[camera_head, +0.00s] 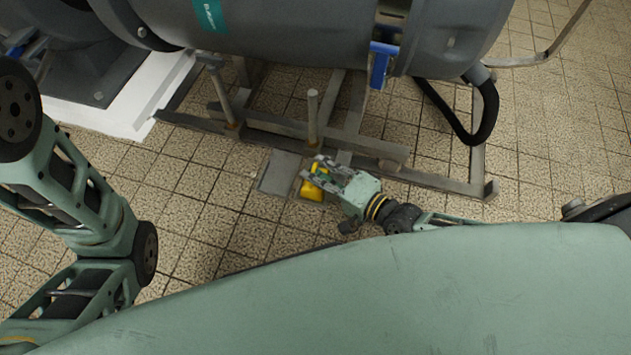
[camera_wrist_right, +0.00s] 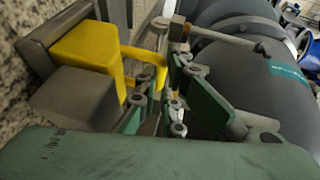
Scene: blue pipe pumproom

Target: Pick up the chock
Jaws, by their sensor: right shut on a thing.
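The yellow chock (camera_head: 312,190) is low over the tiled floor, in front of the metal frame under the large grey machine. In the right wrist view the chock (camera_wrist_right: 88,50) shows a yellow block with a thin yellow handle reaching between the fingers. My right gripper (camera_head: 318,172) is shut on the chock's handle; its green finger pads (camera_wrist_right: 160,95) close around it. The gripper partly hides the chock in the head view. I cannot tell if the chock still touches the floor or the grey plate beside it. My left arm shows at the left; its gripper is out of view.
A grey flat plate (camera_head: 280,172) lies on the floor left of the chock. The metal frame (camera_head: 370,148) with upright posts stands just behind. A grey cylindrical machine (camera_head: 300,35) and a black hose (camera_head: 478,128) are above and right. Tiles (camera_head: 190,185) at left are clear.

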